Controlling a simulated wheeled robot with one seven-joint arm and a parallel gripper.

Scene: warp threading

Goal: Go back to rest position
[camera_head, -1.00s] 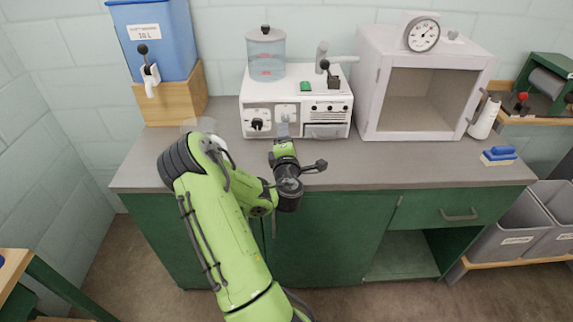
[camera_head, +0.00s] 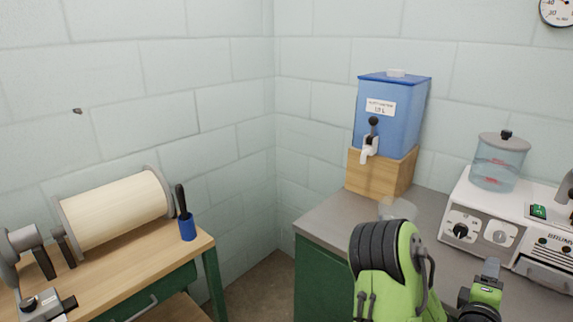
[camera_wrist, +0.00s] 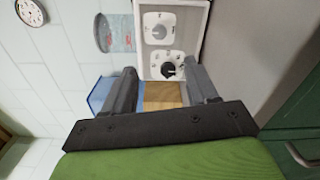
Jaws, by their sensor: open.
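My gripper (camera_wrist: 160,75) is open in the wrist view, its two dark fingers apart with nothing held between them. Part of it also shows at the lower right in the head view (camera_head: 489,270), over the grey counter (camera_head: 335,226) and in front of the white machine (camera_head: 462,207). In the wrist view the white machine's (camera_wrist: 150,7) knob panel lies beyond the fingertips. My green arm rises from the bottom of the head view and hides part of the counter.
A blue tank (camera_head: 392,120) with a tap stands on a wooden block (camera_head: 383,174). A clear cup (camera_head: 398,208) is beside my arm. A clear jar (camera_head: 497,162) sits on the machine. At left, a wooden table (camera_head: 130,262) bears a cream roll (camera_head: 117,208) and a blue holder (camera_head: 187,228).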

